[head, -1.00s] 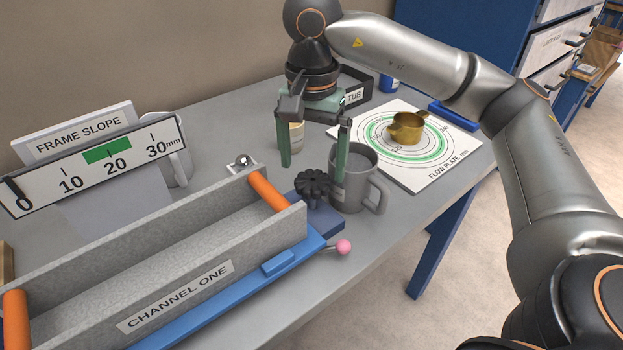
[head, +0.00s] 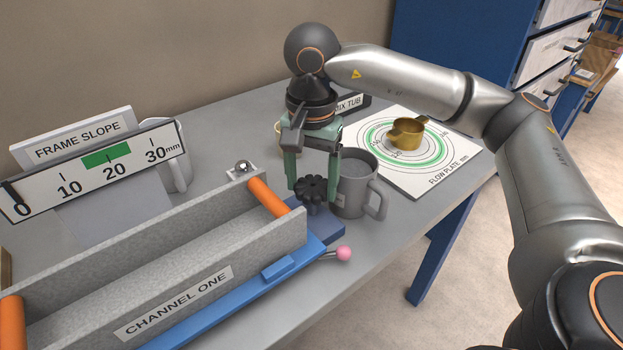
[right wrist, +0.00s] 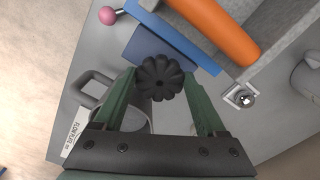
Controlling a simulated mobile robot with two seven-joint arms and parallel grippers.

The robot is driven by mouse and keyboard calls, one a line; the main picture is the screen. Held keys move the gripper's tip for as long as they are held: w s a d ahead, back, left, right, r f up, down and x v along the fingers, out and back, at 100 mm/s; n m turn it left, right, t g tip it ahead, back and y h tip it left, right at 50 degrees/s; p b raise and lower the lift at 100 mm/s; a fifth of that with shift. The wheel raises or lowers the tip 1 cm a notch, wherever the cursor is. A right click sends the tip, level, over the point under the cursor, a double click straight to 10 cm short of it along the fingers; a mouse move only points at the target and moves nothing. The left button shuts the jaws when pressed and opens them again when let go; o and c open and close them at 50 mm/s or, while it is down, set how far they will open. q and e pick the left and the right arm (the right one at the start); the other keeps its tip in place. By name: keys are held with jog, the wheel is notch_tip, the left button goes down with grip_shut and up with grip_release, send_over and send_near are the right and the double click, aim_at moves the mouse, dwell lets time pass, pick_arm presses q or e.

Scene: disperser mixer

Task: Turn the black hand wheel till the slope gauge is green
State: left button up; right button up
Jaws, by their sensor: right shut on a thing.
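The black hand wheel (head: 313,190) is a lobed knob on a blue block at the right end of the channel. My right gripper (head: 314,195) points down over it, with one finger on each side, shut on the wheel. The right wrist view shows the wheel (right wrist: 160,78) between the two green fingers (right wrist: 163,92). The slope gauge (head: 92,172), under a "FRAME SLOPE" sign, has a green band around 20 mm. Its black pointer (head: 17,197) is near 0, left of the green band. My left gripper is out of view.
A grey mug (head: 358,185) stands close to the right of the gripper. The grey channel (head: 170,280) on a blue frame lies to the left, with a pink-knobbed lever (head: 344,253) in front. A brass cup (head: 405,133) sits on the flow plate (head: 432,180).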

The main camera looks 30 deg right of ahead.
jog(key=c, duration=0.6)
jog(key=shift+m, duration=0.3)
jog(key=m, duration=0.2)
jog(key=shift+m, duration=0.3)
jog(key=m, duration=0.2)
jog(key=shift+w+m, duration=0.15)
jog(key=shift+m, duration=0.25)
jog(key=m, duration=0.5)
jog(key=shift+w, duration=0.1)
jog(key=m, duration=0.4)
jog(key=shift+w+m, duration=0.1)
jog(key=shift+m, duration=0.3)
jog(key=m, duration=0.4)
jog(key=shift+d+p, duration=0.15)
jog(key=shift+p, duration=0.2)
jog(key=shift+m, duration=0.3)
